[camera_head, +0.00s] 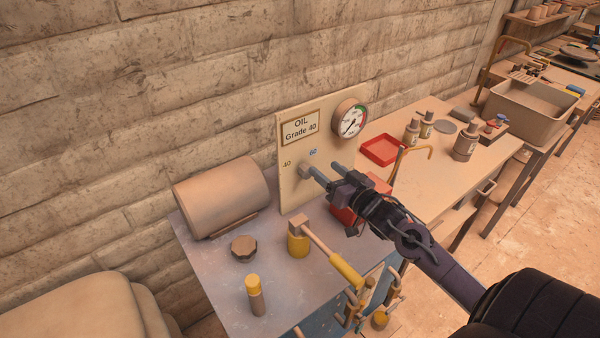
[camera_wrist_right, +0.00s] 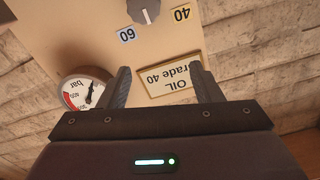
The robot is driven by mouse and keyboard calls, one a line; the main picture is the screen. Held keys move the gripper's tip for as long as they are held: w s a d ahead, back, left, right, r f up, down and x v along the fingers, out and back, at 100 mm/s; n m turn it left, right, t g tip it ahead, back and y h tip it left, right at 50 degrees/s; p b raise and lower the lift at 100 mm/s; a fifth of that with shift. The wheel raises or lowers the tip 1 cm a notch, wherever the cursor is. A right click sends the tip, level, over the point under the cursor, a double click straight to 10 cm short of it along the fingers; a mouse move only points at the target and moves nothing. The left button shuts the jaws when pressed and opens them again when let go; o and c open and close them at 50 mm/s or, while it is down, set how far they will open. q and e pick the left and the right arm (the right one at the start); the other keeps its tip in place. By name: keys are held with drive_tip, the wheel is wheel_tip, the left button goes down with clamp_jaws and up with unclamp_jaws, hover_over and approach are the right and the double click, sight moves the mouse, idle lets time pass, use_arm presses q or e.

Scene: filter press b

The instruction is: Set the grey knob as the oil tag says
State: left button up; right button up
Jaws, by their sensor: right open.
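The grey knob (camera_head: 304,171) sits on the upright cream panel (camera_head: 289,196), partly hidden behind my right gripper in the head view. In the wrist view, which is upside down, the knob (camera_wrist_right: 144,10) is cut by the top edge. A white mark on it seems to point between the blue 60 label (camera_wrist_right: 127,35) and the yellow 40 label (camera_wrist_right: 181,14). The oil tag (camera_head: 300,126) reads "OIL Grade 40". My right gripper (camera_head: 327,172) is open and empty in front of the panel, close to the knob. My left gripper is out of view.
A pressure gauge (camera_head: 350,118) is at the panel's upper right. A mallet (camera_head: 328,250), a yellow-topped bottle (camera_head: 255,294) and a dark round cap (camera_head: 244,248) are on the grey bench. A tan cylinder (camera_head: 222,196) lies behind. A red tray (camera_head: 383,150) is on the wooden table.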

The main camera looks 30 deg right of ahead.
sight(306, 171)
wheel_tip(306, 171, down, 6)
drive_tip(key=b, duration=0.5)
drive_tip(key=w, duration=0.2)
drive_tip(key=w+p, duration=0.1)
drive_tip(key=w, duration=0.4)
drive_tip(key=shift+w+a+r+p, duration=0.1)
drive_tip(key=shift+w+a+p, duration=0.2)
drive_tip(key=shift+w, duration=0.05)
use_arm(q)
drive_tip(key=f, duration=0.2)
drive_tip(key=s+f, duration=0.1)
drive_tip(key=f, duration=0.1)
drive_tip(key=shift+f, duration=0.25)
use_arm(e)
drive_tip(key=c, duration=1)
